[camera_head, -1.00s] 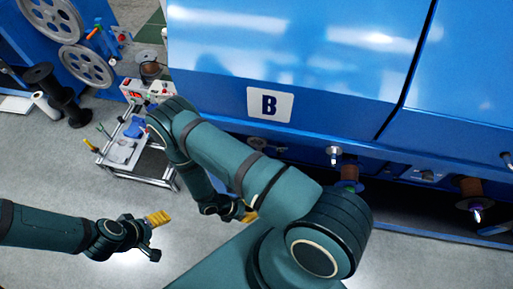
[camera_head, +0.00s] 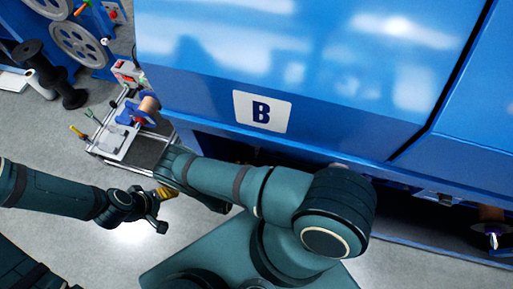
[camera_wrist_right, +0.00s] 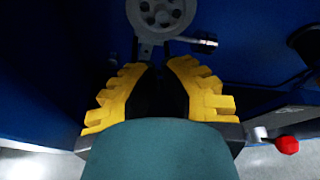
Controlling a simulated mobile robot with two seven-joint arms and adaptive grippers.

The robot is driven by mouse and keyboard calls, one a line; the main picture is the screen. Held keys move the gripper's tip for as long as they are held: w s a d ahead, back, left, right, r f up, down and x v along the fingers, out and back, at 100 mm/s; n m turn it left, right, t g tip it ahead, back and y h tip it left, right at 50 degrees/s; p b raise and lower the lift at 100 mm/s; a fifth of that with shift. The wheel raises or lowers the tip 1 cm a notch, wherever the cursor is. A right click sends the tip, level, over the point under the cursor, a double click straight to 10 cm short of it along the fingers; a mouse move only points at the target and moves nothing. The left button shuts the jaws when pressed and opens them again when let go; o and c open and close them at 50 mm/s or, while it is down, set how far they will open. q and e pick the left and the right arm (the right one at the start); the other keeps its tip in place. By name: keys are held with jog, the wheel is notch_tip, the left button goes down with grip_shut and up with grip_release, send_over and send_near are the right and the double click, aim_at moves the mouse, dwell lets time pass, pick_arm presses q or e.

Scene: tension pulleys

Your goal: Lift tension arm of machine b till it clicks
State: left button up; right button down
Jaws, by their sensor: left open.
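Machine B (camera_head: 330,75) is the large blue cabinet with a white "B" label (camera_head: 262,111) in the head view. My left gripper (camera_head: 152,205) is open and empty above the floor, left of the machine.
A red ball knob (camera_wrist_right: 287,145) on a metal stem is at lower right in the wrist view. A tool cart (camera_head: 130,135) stands left of the machine.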

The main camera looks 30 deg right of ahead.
jog(key=shift+d+f, duration=0.1)
jog(key=shift+f, duration=0.25)
jog(key=shift+r, duration=0.1)
jog(key=b+x, duration=0.1)
jog(key=x, duration=0.9)
jog(key=shift+b, duration=0.3)
jog(key=shift+r, duration=0.15)
